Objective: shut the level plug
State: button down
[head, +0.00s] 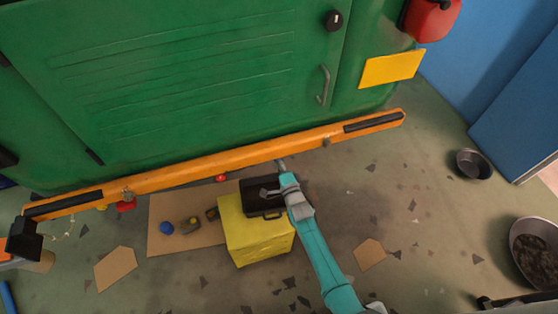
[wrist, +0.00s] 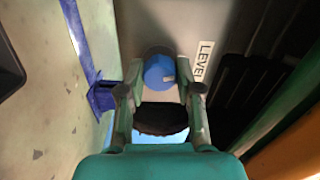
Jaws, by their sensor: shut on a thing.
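The level plug (wrist: 159,73) is a blue round knob with a dark slot mark, set on a grey surface in the wrist view. A white label reading LEVEL (wrist: 204,62) is beside it on the right. My gripper (wrist: 160,75) has its two grey fingers on either side of the plug and is shut on it. A dark rounded shape (wrist: 160,119) lies between the fingers, nearer the camera; I cannot tell what it is. In the head view my gripper (head: 281,164) reaches to the lower edge of the orange bumper (head: 215,158). The plug is hidden there.
The green vehicle body (head: 170,80) stands above the bumper. A yellow crate (head: 255,240) bearing a black toolbox (head: 258,190) is close left of my arm. Cardboard (head: 165,240) with small parts lies further left. Metal bowls (head: 474,164) stand on the floor at right.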

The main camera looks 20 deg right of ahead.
jog(key=shift+m, duration=1.6)
jog(key=c, duration=0.8)
grip_release()
jog(key=shift+o, duration=0.2)
jog(key=s, duration=1.2)
jog(key=shift+s, duration=0.1)
